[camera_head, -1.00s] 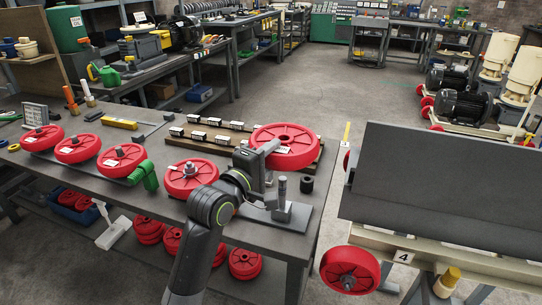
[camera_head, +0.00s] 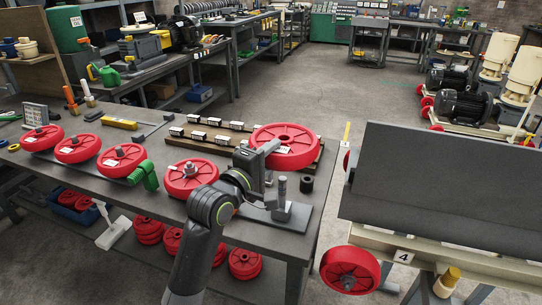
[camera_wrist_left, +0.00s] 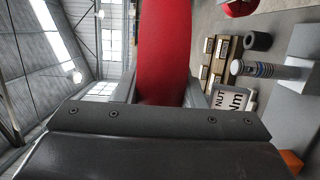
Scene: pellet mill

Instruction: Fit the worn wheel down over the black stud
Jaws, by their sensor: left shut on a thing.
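A red wheel (camera_head: 298,158) is held roughly level above the bench, by its left edge, in my left gripper (camera_head: 262,157), which is shut on it. In the left wrist view the red wheel (camera_wrist_left: 162,55) stands between the two fingers. Below the wheel, a dark grey upright post (camera_head: 282,188) stands on a flat grey plate (camera_head: 300,216); the wheel is apart from it. The post also shows in the left wrist view (camera_wrist_left: 265,69). I cannot tell for sure whether this post is the black stud. My right gripper is not in view.
A short black cylinder (camera_head: 307,184) stands beside the plate. Another red wheel (camera_head: 188,178) with a nut lies to the left, with several red wheels beyond. Boxes on a wooden board (camera_head: 190,144) lie behind. A grey panel (camera_head: 440,185) stands at the right.

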